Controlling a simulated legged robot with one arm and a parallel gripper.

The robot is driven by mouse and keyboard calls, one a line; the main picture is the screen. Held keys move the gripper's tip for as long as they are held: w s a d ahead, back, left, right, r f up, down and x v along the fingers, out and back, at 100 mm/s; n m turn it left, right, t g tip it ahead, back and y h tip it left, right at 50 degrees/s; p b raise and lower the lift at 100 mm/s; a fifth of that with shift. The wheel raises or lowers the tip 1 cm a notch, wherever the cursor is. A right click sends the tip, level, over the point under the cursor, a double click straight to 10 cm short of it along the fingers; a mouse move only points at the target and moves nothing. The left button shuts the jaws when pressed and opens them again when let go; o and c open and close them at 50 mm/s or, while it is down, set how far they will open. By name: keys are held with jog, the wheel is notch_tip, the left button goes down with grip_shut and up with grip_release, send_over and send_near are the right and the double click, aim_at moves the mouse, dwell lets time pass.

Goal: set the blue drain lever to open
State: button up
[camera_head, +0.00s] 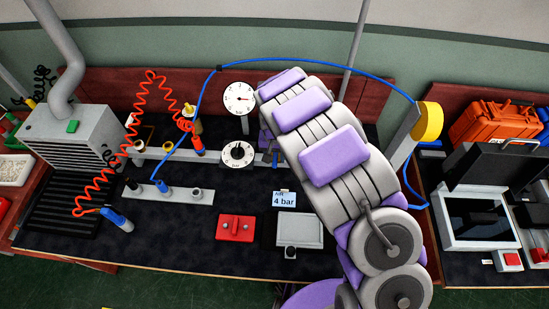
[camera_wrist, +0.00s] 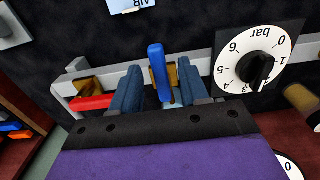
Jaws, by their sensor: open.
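The blue drain lever (camera_wrist: 156,60) shows in the wrist view on a brass valve body on a grey pipe (camera_wrist: 210,63). It points up in that picture, across the pipe. My gripper (camera_wrist: 160,78) is open, with one finger on each side of the lever and a gap to each. Whether the fingers reach deep enough around it I cannot tell.
A red lever (camera_wrist: 92,103) sits on the same pipe, left of my fingers in the wrist view. A dial marked bar (camera_wrist: 257,57) is close on the right. In the head view, a coiled orange hose (camera_head: 112,140) and a red block (camera_head: 235,228) are on the dark bench.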

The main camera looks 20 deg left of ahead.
jog(key=shift+f, duration=0.6)
jog(key=shift+c, duration=0.4)
grip_shut()
